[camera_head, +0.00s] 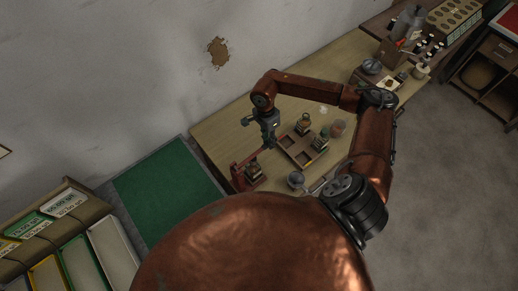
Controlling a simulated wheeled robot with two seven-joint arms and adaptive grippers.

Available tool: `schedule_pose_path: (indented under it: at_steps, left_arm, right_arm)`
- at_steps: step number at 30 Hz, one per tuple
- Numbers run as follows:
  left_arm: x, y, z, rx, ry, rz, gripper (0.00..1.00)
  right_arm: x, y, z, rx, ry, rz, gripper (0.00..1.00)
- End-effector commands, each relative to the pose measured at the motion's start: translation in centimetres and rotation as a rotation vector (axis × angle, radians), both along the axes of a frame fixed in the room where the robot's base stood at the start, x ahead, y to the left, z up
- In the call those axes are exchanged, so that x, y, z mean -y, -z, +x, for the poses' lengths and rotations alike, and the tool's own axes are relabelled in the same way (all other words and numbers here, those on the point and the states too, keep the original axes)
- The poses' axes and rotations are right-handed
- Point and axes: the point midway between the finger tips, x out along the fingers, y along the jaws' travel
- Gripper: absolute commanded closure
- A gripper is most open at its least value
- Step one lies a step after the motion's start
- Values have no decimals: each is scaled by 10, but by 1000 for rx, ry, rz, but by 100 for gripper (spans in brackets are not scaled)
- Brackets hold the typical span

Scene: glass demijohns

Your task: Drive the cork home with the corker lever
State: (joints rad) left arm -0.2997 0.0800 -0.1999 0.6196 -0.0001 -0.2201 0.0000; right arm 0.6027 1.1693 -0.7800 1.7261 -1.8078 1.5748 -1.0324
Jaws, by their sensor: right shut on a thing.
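The red corker (238,178) stands near the left end of the wooden table, with its lever (252,158) reaching out to the upper right. A small demijohn (254,171) is in the corker's frame; its neck and the cork are too small and covered to make out. My right gripper (269,143) comes down from above and is shut on the outer end of the lever. My left gripper is not in view.
A wooden tray (284,141) with compartments and small demijohns (304,124) stands right of the corker. A round grey item (295,179) is near the front edge. Bottles and a holed rack (455,16) crowd the far right. A green mat (168,190) lies left.

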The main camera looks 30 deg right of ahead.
Motion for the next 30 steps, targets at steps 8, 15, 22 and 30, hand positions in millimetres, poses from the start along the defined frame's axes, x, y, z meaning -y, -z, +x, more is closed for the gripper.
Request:
schedule_pose_path:
  at_steps: [8,15,22,30]
  left_arm:
    - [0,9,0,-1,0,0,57]
    - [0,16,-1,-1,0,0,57]
    - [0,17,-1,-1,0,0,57]
    - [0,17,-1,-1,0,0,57]
  right_arm:
    - [-4,10,-1,-1,-2,8,100]
    - [-4,17,-1,-1,-2,8,100]
    - [-4,17,-1,-1,-2,8,100]
    - [-3,17,-1,0,-1,7,75]
